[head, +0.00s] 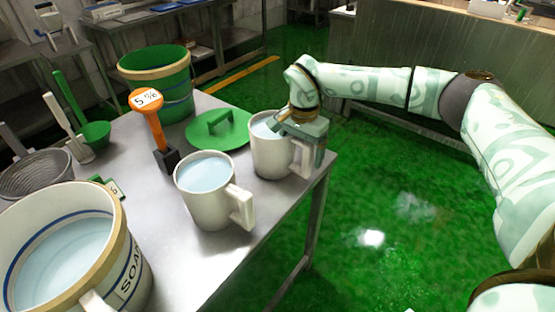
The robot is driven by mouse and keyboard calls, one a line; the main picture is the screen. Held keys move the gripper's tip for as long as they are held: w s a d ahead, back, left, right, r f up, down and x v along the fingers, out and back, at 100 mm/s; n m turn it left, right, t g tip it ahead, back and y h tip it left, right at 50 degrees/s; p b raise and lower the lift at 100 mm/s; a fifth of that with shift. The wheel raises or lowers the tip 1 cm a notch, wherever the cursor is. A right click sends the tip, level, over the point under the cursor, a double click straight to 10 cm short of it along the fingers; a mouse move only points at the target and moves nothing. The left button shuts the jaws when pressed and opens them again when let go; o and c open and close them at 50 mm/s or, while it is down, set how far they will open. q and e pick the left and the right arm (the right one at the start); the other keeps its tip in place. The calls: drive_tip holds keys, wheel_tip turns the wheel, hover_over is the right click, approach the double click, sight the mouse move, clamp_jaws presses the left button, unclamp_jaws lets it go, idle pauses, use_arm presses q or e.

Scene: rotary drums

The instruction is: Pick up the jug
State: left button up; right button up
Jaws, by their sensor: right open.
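Two white jugs filled with pale liquid stand upright on the metal table (165,225). The nearer jug (205,202) has its handle toward the right. The farther jug (268,155) stands close to the table's right edge, its handle (301,158) also on the right. My right gripper (306,138) is open at the farther jug's right side, over its rim and beside the handle. It hides part of that rim; I cannot tell whether it touches the jug. My left gripper is not in view.
A green lid (228,138) lies just left of the farther jug. A green bucket (165,95), an orange thermometer-like stand (152,125) and a large soap pot (125,262) also stand on the table. Green floor lies open to the right.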

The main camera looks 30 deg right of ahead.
drive_tip(key=shift+r, duration=0.1)
drive_tip(key=shift+s, duration=0.1)
clamp_jaws()
drive_tip(key=shift+r, duration=0.15)
drive_tip(key=shift+r, duration=0.1)
